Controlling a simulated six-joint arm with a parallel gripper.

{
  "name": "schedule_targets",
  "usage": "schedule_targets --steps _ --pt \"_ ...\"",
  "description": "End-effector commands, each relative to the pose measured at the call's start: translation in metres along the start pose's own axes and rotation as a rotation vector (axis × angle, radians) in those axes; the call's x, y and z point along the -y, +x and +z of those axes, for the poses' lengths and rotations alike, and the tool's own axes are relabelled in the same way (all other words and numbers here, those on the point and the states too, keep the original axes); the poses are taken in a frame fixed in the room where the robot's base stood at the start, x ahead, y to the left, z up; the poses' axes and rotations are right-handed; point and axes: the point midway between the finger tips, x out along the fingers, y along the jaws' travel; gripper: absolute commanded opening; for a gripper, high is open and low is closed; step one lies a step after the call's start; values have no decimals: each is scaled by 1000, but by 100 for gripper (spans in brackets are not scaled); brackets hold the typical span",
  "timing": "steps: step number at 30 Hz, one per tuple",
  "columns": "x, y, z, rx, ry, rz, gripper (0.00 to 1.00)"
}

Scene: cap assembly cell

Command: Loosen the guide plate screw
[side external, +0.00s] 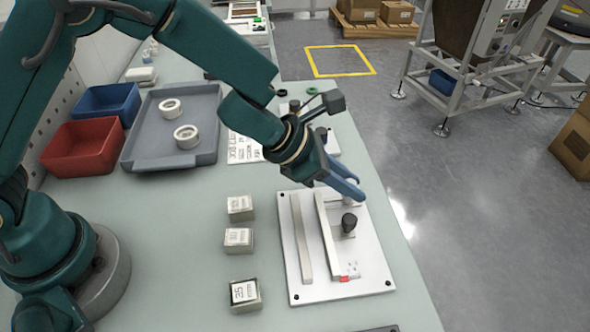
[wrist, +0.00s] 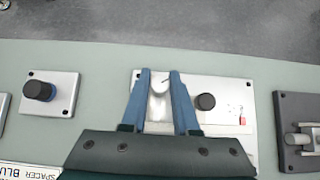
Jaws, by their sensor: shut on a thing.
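The guide plate (side external: 377,268) is a flat light panel with dark corner holes, lying on the bench; it carries two parallel rails (side external: 302,238). A black knob (side external: 349,222) stands between the right rail and the panel's right side. My gripper (side external: 350,188) is over the panel's far end, beyond the knob. In the wrist view, my blue fingers (wrist: 160,76) sit either side of a pale metal piece (wrist: 158,88) and are shut on it. Whether this is the screw, I cannot tell. The knob (wrist: 205,102) is right of the fingers, apart from them.
Several small labelled blocks (side external: 238,240) stand left of the panel. A grey tray (side external: 150,145) with two white rings, a red bin (side external: 82,147) and a blue bin (side external: 107,101) are farther left. Another knob plate (wrist: 62,103) and a dark fixture (wrist: 288,105) flank the panel.

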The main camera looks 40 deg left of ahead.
Motion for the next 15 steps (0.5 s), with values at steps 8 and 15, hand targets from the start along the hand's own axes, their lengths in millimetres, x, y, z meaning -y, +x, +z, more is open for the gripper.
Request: schedule_targets --steps 8,15 --pt "0 0 1 2 0 0 32" --pt "0 0 1 2 1 0 58"
